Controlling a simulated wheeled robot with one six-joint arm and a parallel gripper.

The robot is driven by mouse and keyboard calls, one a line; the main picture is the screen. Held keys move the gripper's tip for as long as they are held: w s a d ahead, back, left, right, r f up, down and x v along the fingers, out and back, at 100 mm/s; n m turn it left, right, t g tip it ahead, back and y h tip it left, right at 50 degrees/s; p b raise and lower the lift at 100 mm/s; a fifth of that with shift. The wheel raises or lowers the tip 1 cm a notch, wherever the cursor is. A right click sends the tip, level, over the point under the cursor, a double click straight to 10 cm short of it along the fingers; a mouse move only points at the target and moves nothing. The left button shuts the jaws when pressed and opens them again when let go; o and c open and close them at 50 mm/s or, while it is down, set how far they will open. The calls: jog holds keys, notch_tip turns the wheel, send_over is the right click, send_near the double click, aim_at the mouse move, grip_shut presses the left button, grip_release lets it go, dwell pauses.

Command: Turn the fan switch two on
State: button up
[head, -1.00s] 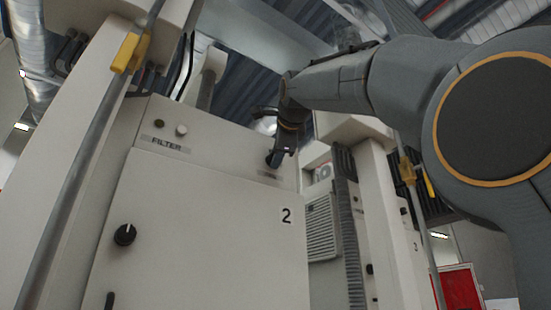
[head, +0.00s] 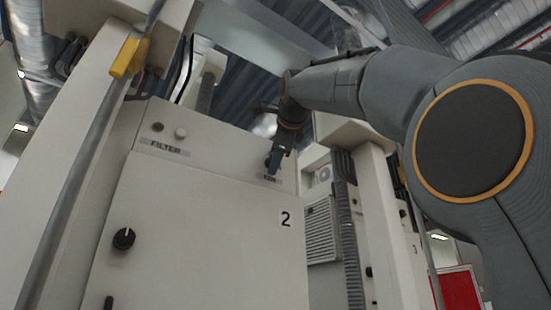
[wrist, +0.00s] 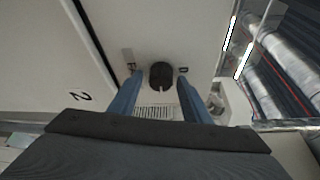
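A black knob (wrist: 162,75), which looks like the fan switch, sits on the upper panel of the cabinet marked 2 (head: 230,225). In the head view the knob is mostly hidden behind my gripper (head: 273,167), above a small label (head: 268,178) that is too blurred to read surely. In the wrist view my gripper's two blue fingers are open, one on each side of the knob. A gap shows between the knob and each finger, so it is not clamped. How deep the fingertips reach around it is hard to tell.
The same panel has a FILTER label (head: 166,149) with a white button (head: 181,133) above it. A black rotary knob (head: 123,238) is on the door below. A yellow-gripped rail (head: 130,56) stands left. A pale post (head: 378,225) stands right.

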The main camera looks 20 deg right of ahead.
jog(key=shift+s, duration=0.15)
jog(key=s+b, duration=0.3)
jog(key=s, duration=0.4)
jog(key=shift+s+a+r, duration=0.25)
jog(key=shift+a+r, duration=0.05)
jog(key=shift+r, duration=0.1)
dwell(0.4)
